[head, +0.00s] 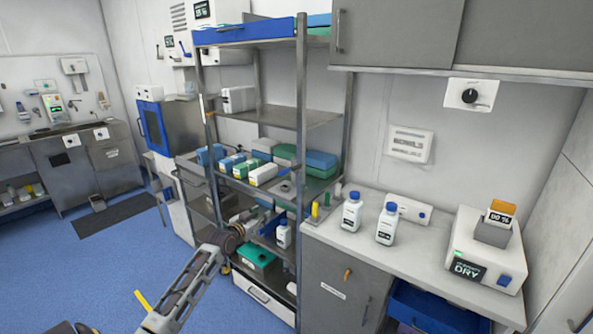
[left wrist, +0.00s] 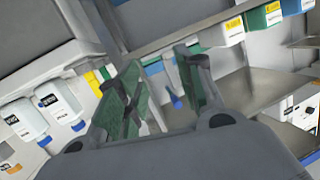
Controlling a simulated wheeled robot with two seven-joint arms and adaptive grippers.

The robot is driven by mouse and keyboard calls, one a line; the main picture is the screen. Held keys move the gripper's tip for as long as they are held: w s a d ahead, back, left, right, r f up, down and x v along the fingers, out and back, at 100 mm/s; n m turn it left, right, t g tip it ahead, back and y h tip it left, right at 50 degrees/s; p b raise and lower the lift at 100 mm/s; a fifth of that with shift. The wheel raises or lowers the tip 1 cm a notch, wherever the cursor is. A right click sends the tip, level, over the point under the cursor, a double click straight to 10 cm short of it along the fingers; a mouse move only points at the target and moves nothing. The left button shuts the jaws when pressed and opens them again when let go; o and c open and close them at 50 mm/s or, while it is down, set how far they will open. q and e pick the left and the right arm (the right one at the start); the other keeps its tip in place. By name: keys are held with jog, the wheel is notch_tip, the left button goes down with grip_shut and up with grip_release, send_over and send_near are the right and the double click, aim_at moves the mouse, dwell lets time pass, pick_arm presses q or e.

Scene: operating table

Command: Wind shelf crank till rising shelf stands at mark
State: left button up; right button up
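The steel shelf rack (head: 301,110) stands in the middle of the head view. One of its shelves (head: 232,180) carries several white, blue and green boxes. My left gripper (head: 256,214) is in front of the rack, below that shelf. In the left wrist view its two green-faced fingers (left wrist: 162,95) are spread apart. A small blue handle-like piece (left wrist: 174,98) shows between them, farther off; I cannot tell whether it belongs to the crank. A yellow strip (head: 315,211) shows by the rack's right post; I cannot tell if it is the mark. My right gripper is out of view.
Right of the rack is a counter (head: 350,240) with two white bottles (head: 352,213) (head: 386,226) and a white device (head: 480,255). A blue drawer (head: 430,308) stands open below. Blue floor (head: 110,265) is clear at left.

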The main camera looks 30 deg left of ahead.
pick_arm(q)
jog(key=d+r+m+t+h, duration=0.15)
jog(key=d+r, duration=0.25)
jog(key=r, duration=0.8)
jog(key=m+t+h, duration=0.1)
jog(key=m+h, duration=0.2)
send_near(292, 169)
jog(key=shift+s+d+y, duration=0.25)
jog(key=shift+s, duration=0.45)
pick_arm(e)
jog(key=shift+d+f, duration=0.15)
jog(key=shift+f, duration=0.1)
pick_arm(q)
jog(key=shift+w, duration=0.15)
jog(key=shift+w+d+p, duration=0.2)
jog(key=shift+w+p, duration=0.2)
jog(key=shift+w, duration=2)
jog(key=shift+w+d+p, duration=0.2)
jog(key=shift+w+p, duration=0.15)
jog(key=shift+w, duration=2.05)
jog(key=shift+w+d, duration=0.1)
jog(key=shift+w, duration=1.8)
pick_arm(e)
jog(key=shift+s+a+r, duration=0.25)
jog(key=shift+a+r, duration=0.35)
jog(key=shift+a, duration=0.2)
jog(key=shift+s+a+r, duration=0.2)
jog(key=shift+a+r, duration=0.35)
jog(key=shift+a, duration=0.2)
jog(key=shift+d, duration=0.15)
